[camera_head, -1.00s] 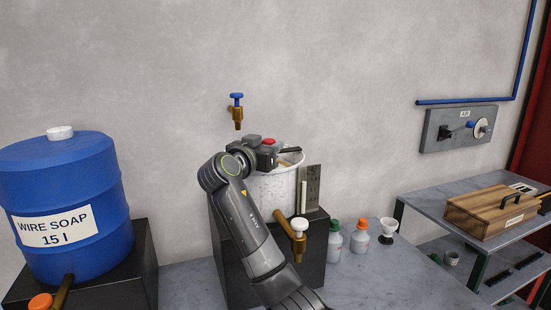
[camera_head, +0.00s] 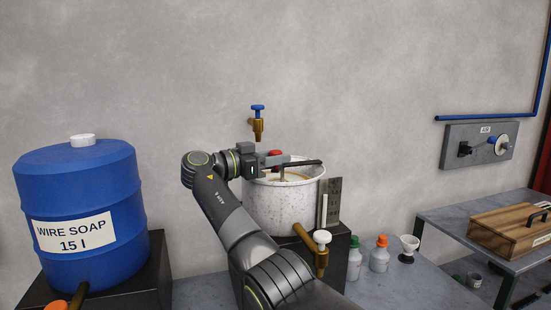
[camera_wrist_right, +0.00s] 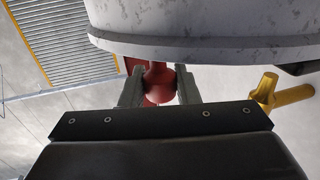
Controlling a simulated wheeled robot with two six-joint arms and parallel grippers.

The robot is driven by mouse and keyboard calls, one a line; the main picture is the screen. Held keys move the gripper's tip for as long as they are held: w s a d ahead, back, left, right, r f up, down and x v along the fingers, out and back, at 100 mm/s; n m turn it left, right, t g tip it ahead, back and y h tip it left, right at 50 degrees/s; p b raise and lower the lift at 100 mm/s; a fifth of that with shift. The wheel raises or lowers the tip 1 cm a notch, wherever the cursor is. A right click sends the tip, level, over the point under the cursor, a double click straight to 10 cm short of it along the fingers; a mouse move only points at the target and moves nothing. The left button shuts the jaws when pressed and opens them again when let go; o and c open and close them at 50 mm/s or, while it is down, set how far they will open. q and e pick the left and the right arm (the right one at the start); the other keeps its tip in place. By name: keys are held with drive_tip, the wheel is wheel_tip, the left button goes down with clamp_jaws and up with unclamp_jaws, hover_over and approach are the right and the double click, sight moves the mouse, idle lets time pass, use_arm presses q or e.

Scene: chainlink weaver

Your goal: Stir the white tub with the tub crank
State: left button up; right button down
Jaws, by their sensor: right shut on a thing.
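The white speckled tub (camera_head: 285,205) stands on a dark block, with a brownish content partly visible inside its rim. The tub crank's dark bar (camera_head: 306,163) lies across the top of the tub, and its red knob (camera_head: 275,153) is near the tub's left side. My right gripper (camera_head: 272,159) reaches in from the left at rim height and is shut on the red knob. In the right wrist view the red knob (camera_wrist_right: 158,82) sits between both fingers, beside the tub's pale wall (camera_wrist_right: 215,22). My left gripper is not in view.
A blue-handled wall tap (camera_head: 258,123) is above and behind. A blue soap barrel (camera_head: 80,205) stands left.

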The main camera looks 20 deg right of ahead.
drive_tip(key=shift+w+a+m+g, duration=0.1)
drive_tip(key=shift+m+g, duration=0.2)
drive_tip(key=shift+g, duration=0.2)
drive_tip(key=c, duration=1.4)
unclamp_jaws()
drive_tip(key=shift+c, duration=0.2)
drive_tip(key=o, duration=0.3)
drive_tip(key=shift+a+f, duration=0.1)
drive_tip(key=shift+a, duration=0.35)
drive_tip(key=a+b, duration=0.1)
drive_tip(key=a, duration=0.5)
drive_tip(key=shift+s+a+b, duration=0.15)
drive_tip(key=shift+s+b, duration=0.1)
drive_tip(key=shift+b, duration=0.15)
